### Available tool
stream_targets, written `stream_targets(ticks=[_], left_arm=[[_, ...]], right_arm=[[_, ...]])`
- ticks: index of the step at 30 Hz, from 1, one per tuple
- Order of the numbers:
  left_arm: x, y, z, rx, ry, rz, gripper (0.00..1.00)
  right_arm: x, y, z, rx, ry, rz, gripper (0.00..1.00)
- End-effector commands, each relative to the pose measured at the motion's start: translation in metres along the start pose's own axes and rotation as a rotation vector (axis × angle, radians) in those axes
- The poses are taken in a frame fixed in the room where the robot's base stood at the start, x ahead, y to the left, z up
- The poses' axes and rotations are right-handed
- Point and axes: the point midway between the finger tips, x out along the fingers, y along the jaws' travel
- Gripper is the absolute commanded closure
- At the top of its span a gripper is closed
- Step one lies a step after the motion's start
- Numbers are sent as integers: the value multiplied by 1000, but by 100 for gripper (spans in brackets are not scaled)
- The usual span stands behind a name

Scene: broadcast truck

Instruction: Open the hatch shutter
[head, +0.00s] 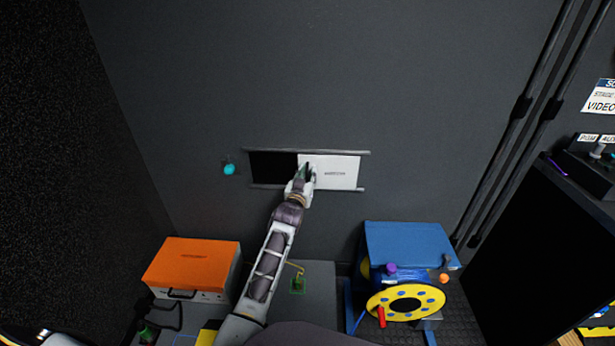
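The hatch shutter is a white panel (340,173) with small dark lettering. It sits between an upper and a lower rail on the dark wall and covers the right part of the hatch. The left part is a black opening (270,166). My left gripper (306,170) is at the left edge of the white panel, in front of it, and hides part of that edge. I cannot tell whether its fingers touch the panel or how far apart they are. My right gripper is not in view.
A cyan knob (229,169) is on the wall left of the hatch. Below are an orange-topped case (193,262) at left and a blue box (408,243) with a yellow wheel (405,303) at right. Diagonal poles and a dark cabinet (530,250) stand at far right.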

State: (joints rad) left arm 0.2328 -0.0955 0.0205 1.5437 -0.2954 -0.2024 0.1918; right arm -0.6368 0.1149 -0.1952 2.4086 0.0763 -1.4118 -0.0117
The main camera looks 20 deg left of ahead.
Motion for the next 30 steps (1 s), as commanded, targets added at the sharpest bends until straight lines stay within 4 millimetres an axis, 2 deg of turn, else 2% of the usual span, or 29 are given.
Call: stream_targets(ticks=[14, 20, 30], left_arm=[[-4, 0, 3, 0, -5, 0, 68], [-15, 0, 3, 1, -5, 0, 68], [-44, 0, 3, 0, -5, 0, 68]], right_arm=[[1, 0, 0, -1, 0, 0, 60], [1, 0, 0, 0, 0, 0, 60], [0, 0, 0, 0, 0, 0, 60]])
